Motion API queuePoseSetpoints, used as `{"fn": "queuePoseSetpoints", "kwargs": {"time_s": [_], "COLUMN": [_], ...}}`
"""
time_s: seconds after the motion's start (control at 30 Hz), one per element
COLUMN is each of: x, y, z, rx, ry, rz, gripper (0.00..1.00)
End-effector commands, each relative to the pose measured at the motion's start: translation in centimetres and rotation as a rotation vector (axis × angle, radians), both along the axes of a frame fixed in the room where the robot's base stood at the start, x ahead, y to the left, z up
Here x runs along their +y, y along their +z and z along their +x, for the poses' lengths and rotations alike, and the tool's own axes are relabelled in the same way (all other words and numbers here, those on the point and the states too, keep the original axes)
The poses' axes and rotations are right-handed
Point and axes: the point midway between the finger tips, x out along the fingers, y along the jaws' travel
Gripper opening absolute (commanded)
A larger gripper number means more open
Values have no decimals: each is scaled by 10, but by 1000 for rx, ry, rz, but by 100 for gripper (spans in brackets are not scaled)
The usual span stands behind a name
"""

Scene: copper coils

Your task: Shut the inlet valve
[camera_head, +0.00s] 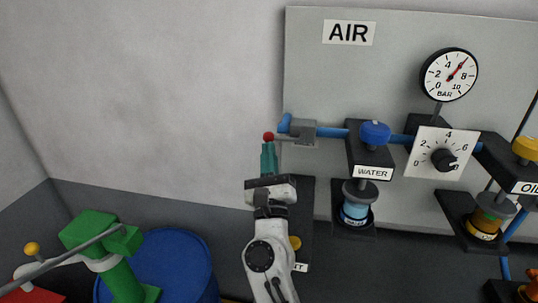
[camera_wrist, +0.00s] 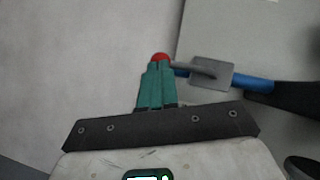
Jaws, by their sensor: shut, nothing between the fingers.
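The inlet valve (camera_head: 302,133) is a grey block on the blue pipe at the left edge of the AIR panel. Its thin grey lever lies roughly level, pointing left, and ends in a red ball knob (camera_head: 268,136). The wrist view shows the valve block (camera_wrist: 211,73) and the red knob (camera_wrist: 160,57). My gripper (camera_head: 268,147) has its teal fingers shut and empty, pointing up, with tips right at the knob. In the wrist view the fingertips (camera_wrist: 158,68) overlap the knob's lower part; whether they touch it I cannot tell.
Right of the valve are the WATER unit with a blue knob (camera_head: 375,133), a white dial (camera_head: 441,154), a BAR gauge (camera_head: 449,75) and the OIL unit (camera_head: 487,222). A blue drum (camera_head: 175,262) and green machine (camera_head: 92,232) stand lower left. Bare wall lies left of the knob.

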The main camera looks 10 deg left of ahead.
Motion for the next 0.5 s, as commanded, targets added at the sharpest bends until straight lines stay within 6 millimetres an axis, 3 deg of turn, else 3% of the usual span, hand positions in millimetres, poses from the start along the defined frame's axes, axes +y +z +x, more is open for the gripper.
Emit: {"fn": "queuePoseSetpoints", "kwargs": {"time_s": [0.5], "x": [2], "y": [5], "z": [0], "rx": [-3], "ry": [1], "rz": [79], "gripper": [0]}}
